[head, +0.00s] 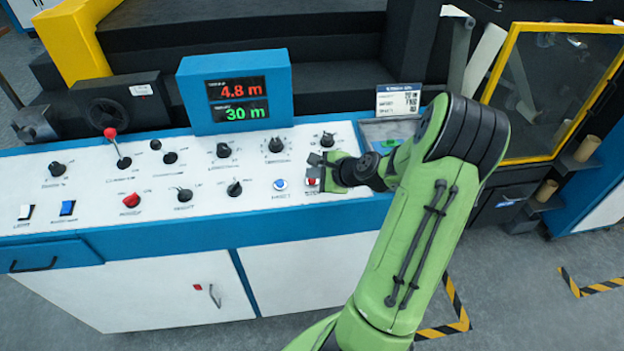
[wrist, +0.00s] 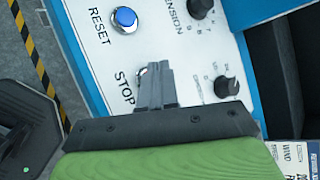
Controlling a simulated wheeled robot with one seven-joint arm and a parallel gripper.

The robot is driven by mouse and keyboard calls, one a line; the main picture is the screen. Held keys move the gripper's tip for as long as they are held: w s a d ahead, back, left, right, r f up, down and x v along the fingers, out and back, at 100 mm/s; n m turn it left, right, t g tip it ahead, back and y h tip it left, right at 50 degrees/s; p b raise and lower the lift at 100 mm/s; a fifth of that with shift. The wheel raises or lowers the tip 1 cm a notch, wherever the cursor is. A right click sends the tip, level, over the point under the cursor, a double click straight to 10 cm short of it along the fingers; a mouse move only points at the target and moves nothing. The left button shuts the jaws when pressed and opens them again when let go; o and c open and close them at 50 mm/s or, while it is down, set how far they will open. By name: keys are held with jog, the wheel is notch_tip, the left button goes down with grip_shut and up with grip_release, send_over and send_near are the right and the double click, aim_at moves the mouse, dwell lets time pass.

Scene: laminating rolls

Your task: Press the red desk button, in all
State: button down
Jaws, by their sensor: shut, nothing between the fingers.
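The red desk button (head: 311,181) sits near the front right of the white console panel, to the right of a blue button (head: 280,185). My gripper (head: 318,166) is right over or beside the red button and partly covers it. In the wrist view my gripper (wrist: 155,78) is shut and empty, its fingertips over the button marked STOP. Only a bit of that button's pale rim shows past the fingers. I cannot tell whether the fingertips touch it. The blue button marked RESET (wrist: 124,19) is clear of the fingers.
Black knobs (head: 235,187), a red knob (head: 131,200) and a red-topped lever (head: 110,133) stand on the panel. A blue display box (head: 236,90) reading 4.8 m and 30 m rises behind. A small label stand (head: 398,99) is at the back right.

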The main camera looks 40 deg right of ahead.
jog(key=shift+f, duration=0.35)
jog(key=shift+w+f+b, duration=0.1)
jog(key=shift+f+b, duration=0.25)
dwell(0.5)
jog(key=shift+r+p, duration=0.8)
jog(key=r+p, duration=0.3)
jog(key=s+r+p, duration=0.1)
jog(key=r, duration=0.1)
jog(key=shift+a, duration=0.25)
dwell(0.6)
